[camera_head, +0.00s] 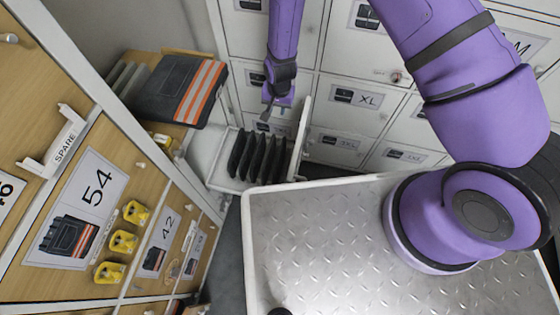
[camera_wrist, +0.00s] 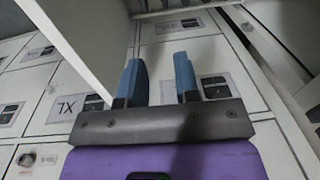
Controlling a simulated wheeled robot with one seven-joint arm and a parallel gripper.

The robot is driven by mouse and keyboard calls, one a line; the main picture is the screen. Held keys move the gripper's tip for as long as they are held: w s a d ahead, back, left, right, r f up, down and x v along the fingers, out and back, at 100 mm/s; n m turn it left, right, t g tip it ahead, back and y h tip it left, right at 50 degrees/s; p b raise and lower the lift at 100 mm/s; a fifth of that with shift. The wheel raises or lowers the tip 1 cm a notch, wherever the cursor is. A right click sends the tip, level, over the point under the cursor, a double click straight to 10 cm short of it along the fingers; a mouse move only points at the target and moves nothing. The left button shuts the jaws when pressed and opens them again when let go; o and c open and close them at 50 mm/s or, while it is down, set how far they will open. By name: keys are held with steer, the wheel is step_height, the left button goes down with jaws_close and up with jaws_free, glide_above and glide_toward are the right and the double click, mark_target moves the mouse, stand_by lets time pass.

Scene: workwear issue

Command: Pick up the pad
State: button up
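Several black pads (camera_head: 258,156) stand upright side by side in an open white compartment (camera_head: 216,172) in the middle of the head view. My gripper (camera_head: 272,108) is above and behind them there, apart from the pads. In the wrist view my gripper (camera_wrist: 160,72) has its two blue fingers spread, with nothing between them. The fingers face white lockers, and no loose pad shows in that view.
A white door panel (camera_head: 300,137) stands open at the compartment's right; a white panel also shows in the wrist view (camera_wrist: 85,38). Folded dark workwear with orange stripes (camera_head: 190,91) lies on a shelf at left. Yellow items (camera_head: 122,242) hang on the wooden board. My metal deck is bare.

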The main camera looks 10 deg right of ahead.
glide_above(280, 155)
steer(key=shift+m+g+h, duration=0.3)
steer(key=f, duration=1.2)
steer(key=shift+w+a+f, duration=0.15)
steer(key=shift+w+f, duration=0.05)
steer(key=shift+w, duration=0.15)
steer(key=f, duration=0.5)
steer(key=shift+s+f, duration=0.15)
steer(key=shift+s, duration=0.05)
steer(key=shift+f, duration=3)
jaws_close()
